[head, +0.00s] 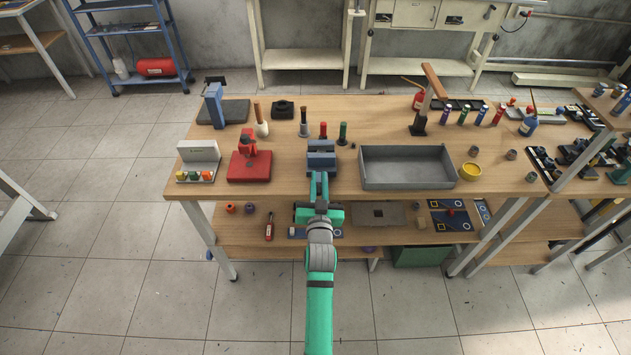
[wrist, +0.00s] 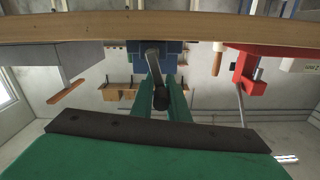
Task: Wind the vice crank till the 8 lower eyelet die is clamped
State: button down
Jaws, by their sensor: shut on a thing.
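The blue vice (head: 321,158) stands at the front edge of the wooden bench, and its blue body also shows at the top of the wrist view (wrist: 178,47). Its dark crank (wrist: 153,66) hangs from the vice front and ends in a round black knob. My gripper (head: 319,182) is in front of the vice, with its two green fingers (wrist: 160,102) on either side of the knob, shut on the crank handle. I cannot make out the 8 lower eyelet die or whether the vice jaws touch anything.
A red press (head: 250,160) stands left of the vice, and a grey tray (head: 408,182) is close on its right. Green and red-capped tools (head: 342,133) stand behind it. A lower shelf (head: 260,230) with small parts lies below the bench top (head: 225,110).

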jog(key=shift+d+m, duration=0.3)
jog(key=shift+m, duration=0.8)
jog(key=shift+f, duration=0.1)
jog(key=c, duration=1.8)
grip_release()
jog(key=shift+o, duration=0.3)
jog(key=shift+d, duration=0.1)
jog(key=shift+s, duration=0.1)
jog(key=s, duration=1)
jog(key=shift+s, duration=0.35)
